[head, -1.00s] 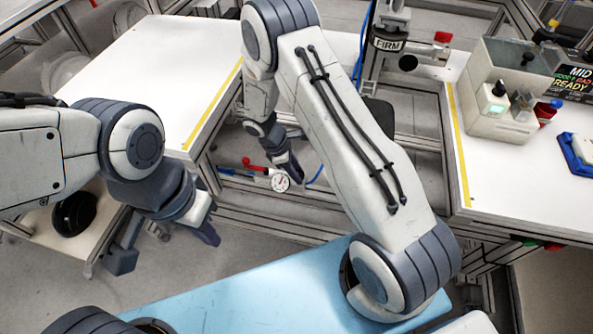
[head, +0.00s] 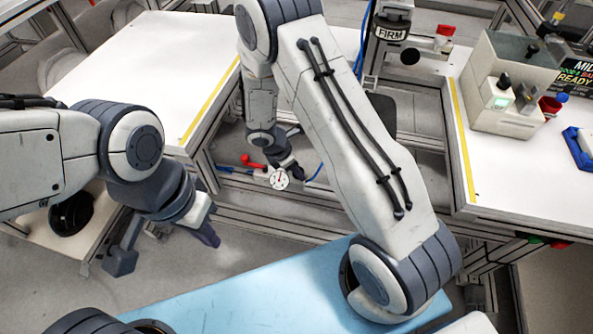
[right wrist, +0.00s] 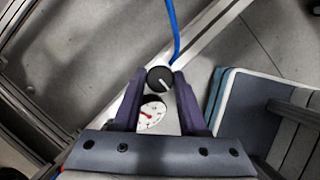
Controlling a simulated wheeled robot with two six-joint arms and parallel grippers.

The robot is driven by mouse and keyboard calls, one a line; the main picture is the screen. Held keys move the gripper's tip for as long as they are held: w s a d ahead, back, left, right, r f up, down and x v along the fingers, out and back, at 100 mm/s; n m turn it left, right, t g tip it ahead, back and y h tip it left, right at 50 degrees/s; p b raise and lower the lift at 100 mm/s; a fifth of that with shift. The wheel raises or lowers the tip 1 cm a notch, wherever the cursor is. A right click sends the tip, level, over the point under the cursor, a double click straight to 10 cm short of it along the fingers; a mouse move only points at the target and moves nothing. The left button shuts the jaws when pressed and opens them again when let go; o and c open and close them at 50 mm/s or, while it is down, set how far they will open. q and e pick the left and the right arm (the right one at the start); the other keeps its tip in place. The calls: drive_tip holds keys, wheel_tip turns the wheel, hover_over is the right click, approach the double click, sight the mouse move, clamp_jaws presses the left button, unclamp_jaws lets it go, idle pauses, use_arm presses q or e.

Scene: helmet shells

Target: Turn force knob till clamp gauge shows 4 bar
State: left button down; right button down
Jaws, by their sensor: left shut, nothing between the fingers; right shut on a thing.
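The force knob (right wrist: 160,79) is black and round with a white pointer line. It sits between the fingertips of my right gripper (right wrist: 159,82), which is shut on it. The clamp gauge (right wrist: 152,115) is a white round dial with a red mark or needle, just below the knob in the right wrist view. Its reading is too small to tell. In the head view the gauge (head: 279,179) shows below my right gripper (head: 287,168), and the knob is hidden there. My left gripper (head: 207,236) is shut and empty, low over the floor at left.
A red lever (head: 252,161) and blue hose (head: 314,174) are close to the gauge. A white table (head: 150,60) stands at left. A grey box with knobs (head: 510,80) stands on the right table. A light blue surface (head: 250,295) lies in front.

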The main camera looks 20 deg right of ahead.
drive_tip(key=shift+n, duration=0.4)
drive_tip(key=shift+c, duration=2.2)
unclamp_jaws()
drive_tip(key=shift+r, duration=0.15)
drive_tip(key=p+v, duration=0.3)
drive_tip(key=v, duration=0.7)
drive_tip(key=shift+r, duration=0.15)
drive_tip(key=shift+s, duration=0.15)
